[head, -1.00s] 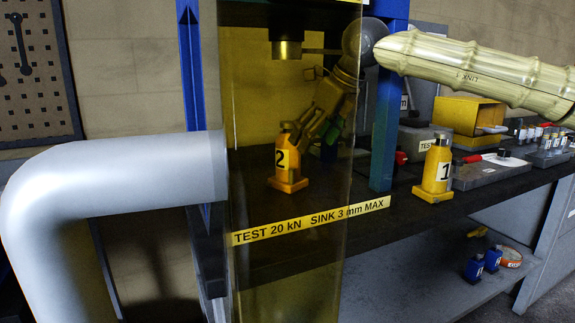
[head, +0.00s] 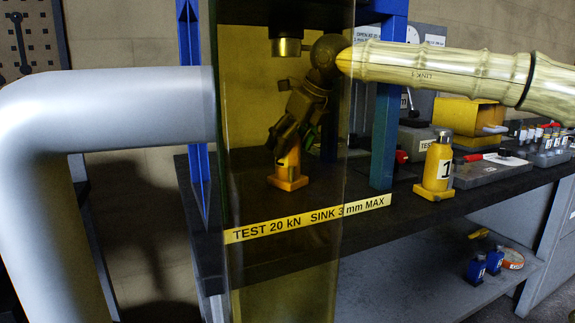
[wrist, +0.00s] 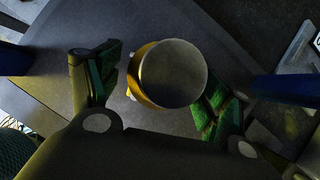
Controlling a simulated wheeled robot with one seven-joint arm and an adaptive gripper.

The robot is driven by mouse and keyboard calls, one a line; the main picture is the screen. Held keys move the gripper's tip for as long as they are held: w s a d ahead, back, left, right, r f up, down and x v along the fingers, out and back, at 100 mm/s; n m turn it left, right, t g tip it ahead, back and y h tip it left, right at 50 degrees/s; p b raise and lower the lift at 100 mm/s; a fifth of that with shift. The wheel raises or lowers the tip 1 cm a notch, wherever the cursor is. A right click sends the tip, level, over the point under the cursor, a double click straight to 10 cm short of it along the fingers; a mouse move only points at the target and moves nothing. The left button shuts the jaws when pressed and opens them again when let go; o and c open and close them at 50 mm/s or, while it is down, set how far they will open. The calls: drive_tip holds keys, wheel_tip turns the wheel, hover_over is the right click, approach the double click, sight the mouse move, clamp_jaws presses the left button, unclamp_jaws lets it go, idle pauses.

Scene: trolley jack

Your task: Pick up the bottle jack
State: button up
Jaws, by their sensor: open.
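A yellow bottle jack (head: 288,168) stands upright on the bench inside the blue press frame, seen through a yellow see-through guard. My gripper (head: 292,142) is tilted down over its upper part, hiding its top and number in the head view. In the wrist view, the jack's round grey top (wrist: 173,73) lies between my two open green-padded fingers (wrist: 160,90). The right finger is very close to the jack; I cannot tell whether it touches. The left finger is apart from it. A second yellow jack (head: 438,168), marked 1, stands on the bench right of the frame.
The press ram (head: 286,47) hangs above the jack. A blue post (head: 385,150) stands to the right. Blue objects (head: 476,267) sit on the lower shelf.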

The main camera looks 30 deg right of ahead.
drive_tip(key=shift+x, duration=0.75)
clamp_jaws()
drive_tip(key=shift+r, duration=0.2)
